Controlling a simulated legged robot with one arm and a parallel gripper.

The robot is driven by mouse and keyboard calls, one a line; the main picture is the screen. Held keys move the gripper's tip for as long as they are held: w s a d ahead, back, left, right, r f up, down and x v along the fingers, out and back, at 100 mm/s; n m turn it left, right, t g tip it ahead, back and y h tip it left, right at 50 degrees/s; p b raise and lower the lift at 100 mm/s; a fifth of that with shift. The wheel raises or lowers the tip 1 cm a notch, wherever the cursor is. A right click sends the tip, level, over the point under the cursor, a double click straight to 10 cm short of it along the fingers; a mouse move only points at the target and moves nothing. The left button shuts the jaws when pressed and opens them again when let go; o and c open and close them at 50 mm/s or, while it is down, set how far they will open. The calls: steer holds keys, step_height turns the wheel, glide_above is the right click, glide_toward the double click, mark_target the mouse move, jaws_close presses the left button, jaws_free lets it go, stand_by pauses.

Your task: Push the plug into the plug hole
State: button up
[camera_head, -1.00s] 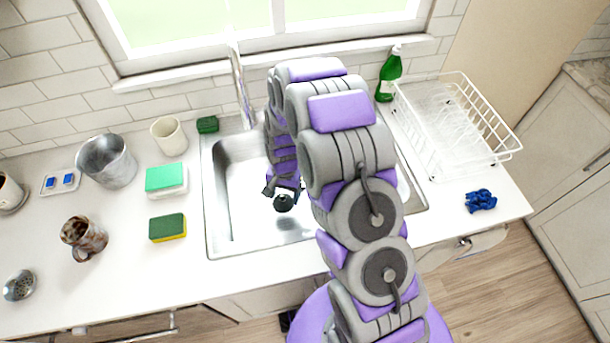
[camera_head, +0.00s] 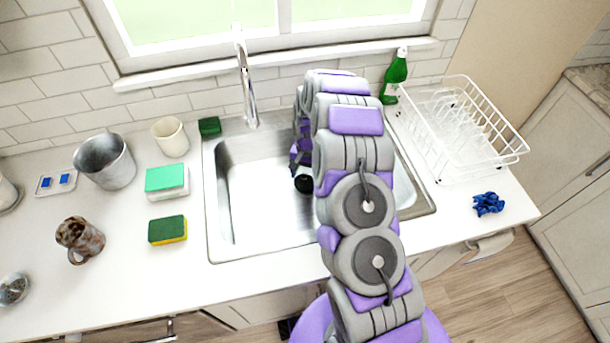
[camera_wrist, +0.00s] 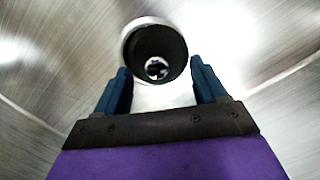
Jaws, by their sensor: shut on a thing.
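The black round plug (camera_wrist: 160,42) is between the tips of my gripper's two dark blue fingers (camera_wrist: 160,68) in the wrist view. A small bright fitting shows in its middle. My gripper is shut on the plug. A pale metal rim (camera_wrist: 146,20), which looks like the plug hole's edge, shows just behind the plug at the upper left. The plug covers most of it, so I cannot tell whether the plug is inside the hole. In the head view the black plug (camera_head: 304,184) is low in the sink basin (camera_head: 262,215), and my arm partly hides the fingers.
The steel faucet (camera_head: 246,85) stands behind the basin. A green bottle (camera_head: 394,78) and white dish rack (camera_head: 455,130) are at the right. A green-yellow sponge (camera_head: 167,230), a metal bucket (camera_head: 104,162) and mugs stand left of the sink. The basin's left side is clear.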

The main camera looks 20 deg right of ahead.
steer(key=shift+d+f, duration=0.3)
steer(key=shift+f, duration=0.15)
steer(key=shift+d, duration=0.8)
steer(key=shift+a+f, duration=0.4)
steer(key=shift+a, duration=0.4)
steer(key=o, duration=0.8)
steer(key=shift+a, duration=0.1)
steer(key=shift+o, duration=1.3)
steer(key=shift+d, duration=0.3)
steer(key=shift+o, duration=0.3)
steer(key=shift+d, duration=0.4)
steer(key=shift+a+r, duration=0.45)
steer(key=shift+r, duration=0.05)
step_height(320, 180, up, 11)
steer(key=w+d+p, duration=0.1)
steer(key=d+p, duration=0.1)
steer(key=s+a+r+n, duration=0.25)
steer(key=s+r, duration=0.35)
steer(key=r, duration=0.4)
steer(key=s+a+r+n, duration=0.1)
steer(key=s+r, duration=0.5)
steer(key=s, duration=0.5)
steer(key=s+r+n, duration=0.2)
steer(key=s+r, duration=0.5)
steer(key=s, duration=1.7)
steer(key=shift+s+d+r+h, duration=0.25)
steer(key=shift+s+d+h, duration=0.05)
steer(key=shift+d+h, duration=0.15)
